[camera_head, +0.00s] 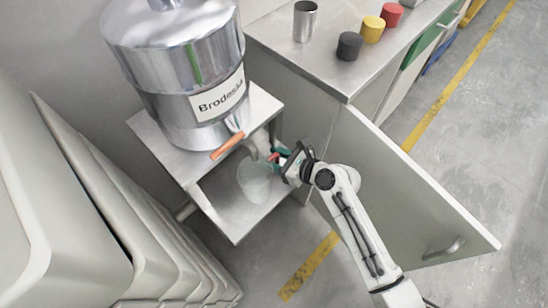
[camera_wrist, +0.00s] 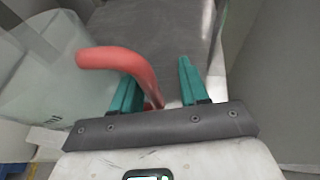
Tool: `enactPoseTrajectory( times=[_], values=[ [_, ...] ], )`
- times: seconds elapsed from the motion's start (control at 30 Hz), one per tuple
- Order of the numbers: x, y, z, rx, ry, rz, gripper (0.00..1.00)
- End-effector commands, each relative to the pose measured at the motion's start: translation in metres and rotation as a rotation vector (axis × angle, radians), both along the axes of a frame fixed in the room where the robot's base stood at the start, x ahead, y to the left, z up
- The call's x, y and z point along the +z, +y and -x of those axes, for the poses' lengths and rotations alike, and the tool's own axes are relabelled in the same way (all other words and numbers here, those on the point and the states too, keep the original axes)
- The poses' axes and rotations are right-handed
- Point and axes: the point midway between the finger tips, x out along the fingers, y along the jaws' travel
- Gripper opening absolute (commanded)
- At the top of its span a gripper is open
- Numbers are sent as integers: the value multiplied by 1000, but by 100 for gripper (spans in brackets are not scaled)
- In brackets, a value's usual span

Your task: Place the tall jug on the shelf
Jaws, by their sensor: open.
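The jug (camera_head: 254,182) is a translucent vessel standing on the lower shelf (camera_head: 236,222) of the metal stand, below the big steel dispenser. In the wrist view the clear jug body (camera_wrist: 45,85) is at the left, with its red handle (camera_wrist: 115,58) curving toward my fingers. My gripper (camera_head: 279,156) is at the handle side of the jug, with its teal fingers apart. In the wrist view my open gripper (camera_wrist: 157,82) has the lower part of the handle between or just beside its fingers; the left finger is partly hidden behind the handle. The jug appears upright.
A cabinet door (camera_head: 400,190) stands open at the right. A metal cup (camera_head: 304,22) and black (camera_head: 349,47), yellow (camera_head: 372,30) and red (camera_head: 391,15) containers stand on the counter.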

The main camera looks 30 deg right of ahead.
Motion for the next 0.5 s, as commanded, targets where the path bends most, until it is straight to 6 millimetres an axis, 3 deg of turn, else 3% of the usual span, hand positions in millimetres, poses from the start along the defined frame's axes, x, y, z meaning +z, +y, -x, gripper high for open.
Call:
enactPoseTrajectory(
  times=[0.17,0.5],
  values=[
    [9,-10,16,-1,0,2,44],
    [35,-40,71,-2,1,1,44]
  ],
)
